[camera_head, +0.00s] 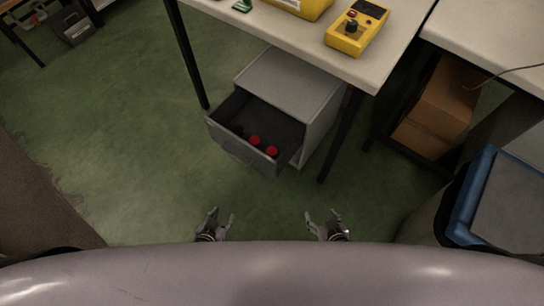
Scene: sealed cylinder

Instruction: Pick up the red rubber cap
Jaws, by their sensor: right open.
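Two small red round objects lie in the open drawer (222,133) of a grey cabinet under the table. One red cap (254,140) is nearer the middle and the other red cap (272,151) is to its right, close to the drawer's front. They are too small to tell whether either is rubber. My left gripper (222,216) is low in the picture, below the drawer, with its fingers apart and nothing between them. My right gripper (322,217) is further right, open and empty. Both grippers are apart from the drawer and the caps.
The grey cabinet (290,80) stands under a light table (290,35) with dark legs. On the table are a yellow control box (357,28) and another yellow item (303,7). A cardboard box (436,107) and blue-edged bin (472,197) are at right.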

